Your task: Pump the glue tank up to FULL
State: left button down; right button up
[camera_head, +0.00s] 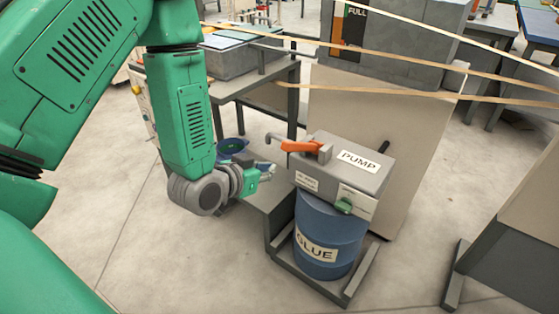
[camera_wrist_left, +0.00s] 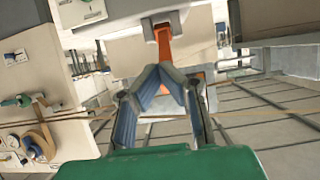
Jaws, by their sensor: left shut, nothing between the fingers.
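The grey box labelled PUMP (camera_head: 372,178) sits on top of the blue GLUE drum (camera_head: 338,228). An orange lever (camera_head: 303,146) with a grey bent end lies across the left part of the box top. A green knob (camera_head: 343,206) is on the box's front. My left gripper (camera_head: 270,171) is shut and empty, just left of the pump box and below the lever. In the left wrist view the orange lever (camera_wrist_left: 163,38) shows just beyond the shut fingertips (camera_wrist_left: 163,70); I cannot tell whether they touch. My right gripper is not in view.
A grey tank (camera_head: 405,45) with a black and orange gauge marked FULL (camera_head: 356,12) stands on a beige cabinet behind; its level is unclear. Tan strips (camera_head: 400,62) cross above the pump. A dark table (camera_head: 245,88) stands at back left. A low frame holds the drum.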

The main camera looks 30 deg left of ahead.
pick_arm(q)
jog(key=shift+f+v, duration=0.1)
jog(key=shift+v, duration=0.8)
jog(key=shift+f+v, duration=0.15)
jog(key=shift+v, duration=0.7)
jog(key=shift+s, duration=0.1)
